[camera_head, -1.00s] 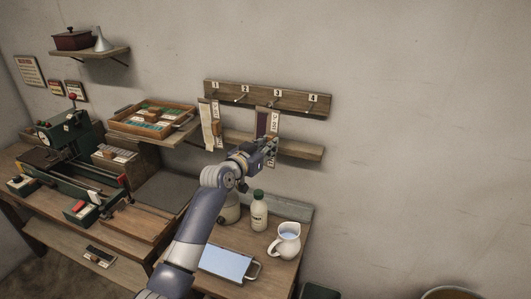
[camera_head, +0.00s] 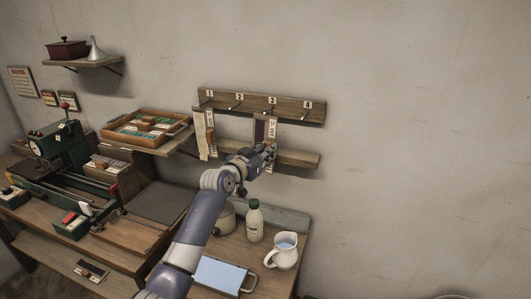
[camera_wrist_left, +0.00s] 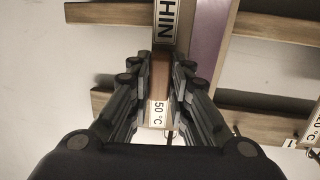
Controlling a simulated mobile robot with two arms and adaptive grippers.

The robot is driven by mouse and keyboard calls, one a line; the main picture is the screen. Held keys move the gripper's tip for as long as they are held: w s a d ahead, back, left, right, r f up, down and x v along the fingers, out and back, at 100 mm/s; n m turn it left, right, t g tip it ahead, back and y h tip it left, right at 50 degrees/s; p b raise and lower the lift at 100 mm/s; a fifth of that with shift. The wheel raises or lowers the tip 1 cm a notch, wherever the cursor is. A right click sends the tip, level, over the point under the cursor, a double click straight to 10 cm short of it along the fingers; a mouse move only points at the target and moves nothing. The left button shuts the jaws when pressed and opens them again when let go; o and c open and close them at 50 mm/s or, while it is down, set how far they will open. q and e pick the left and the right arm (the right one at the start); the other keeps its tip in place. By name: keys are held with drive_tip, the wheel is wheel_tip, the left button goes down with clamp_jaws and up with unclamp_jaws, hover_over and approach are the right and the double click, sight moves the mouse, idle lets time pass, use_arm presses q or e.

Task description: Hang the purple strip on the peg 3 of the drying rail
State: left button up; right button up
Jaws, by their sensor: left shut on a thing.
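The drying rail (camera_head: 230,112) is a wooden board on the wall with several numbered pegs. Peg 3 (camera_head: 268,109) is under the label 3. The purple strip (camera_head: 259,128) hangs upright in front of the rail, between the labels 2 and 3, beside a white printed label. My left gripper (camera_head: 268,153) is shut at its lower end. In the left wrist view the fingers (camera_wrist_left: 160,70) close around a brown, labelled piece, and the purple strip (camera_wrist_left: 208,38) shows to the right. I cannot tell if the strip's top touches peg 3. My right gripper is not in view.
A pale strip (camera_head: 200,135) hangs below peg 1. A lower wooden ledge (camera_head: 299,158) runs under the rail. A bottle (camera_head: 254,222), a pitcher (camera_head: 281,253) and a blue tray (camera_head: 222,273) stand on the bench below. The wall to the right is bare.

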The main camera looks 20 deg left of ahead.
use_arm(q)
drive_tip(key=o, duration=0.8)
drive_tip(key=shift+o, duration=0.9)
drive_tip(key=shift+s, duration=0.1)
